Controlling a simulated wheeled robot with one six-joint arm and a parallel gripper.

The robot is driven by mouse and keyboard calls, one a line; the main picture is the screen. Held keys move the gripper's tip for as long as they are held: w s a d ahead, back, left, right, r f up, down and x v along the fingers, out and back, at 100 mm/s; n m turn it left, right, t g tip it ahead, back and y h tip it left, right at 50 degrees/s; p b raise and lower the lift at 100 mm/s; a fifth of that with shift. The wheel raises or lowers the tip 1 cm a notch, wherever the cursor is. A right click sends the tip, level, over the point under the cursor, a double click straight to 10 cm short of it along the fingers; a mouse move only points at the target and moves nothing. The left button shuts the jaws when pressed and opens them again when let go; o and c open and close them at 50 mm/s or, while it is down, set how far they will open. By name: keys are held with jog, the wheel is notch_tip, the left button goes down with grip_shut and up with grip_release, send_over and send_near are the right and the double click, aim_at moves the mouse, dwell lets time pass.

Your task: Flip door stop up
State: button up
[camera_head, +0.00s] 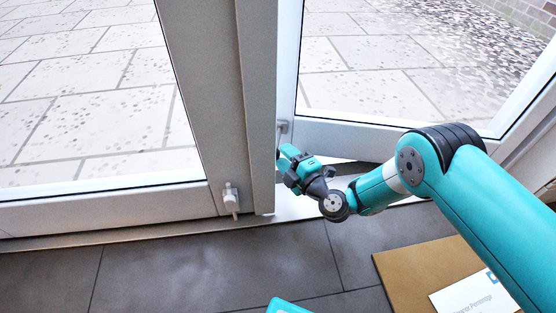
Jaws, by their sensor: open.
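A small white door stop (231,197) is mounted low on the left door's frame, near its inner edge, with a thin part pointing down toward the floor. A second small grey-white fitting (283,127) sits low on the right door, partly beside my gripper. My gripper (284,156) is open and shows nothing between its fingers. It is in front of the gap at the right door, to the right of the left door's edge and apart from the white door stop. Whether it touches the right door's fitting I cannot tell.
The left glass door (95,216) stands along the sill, and the right glass door (345,138) is swung outward. A brown mat or board (405,262) with a white paper (478,296) lies at the lower right.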

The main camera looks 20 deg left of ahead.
jog(key=shift+b+x, duration=0.8)
jog(key=shift+x, duration=1)
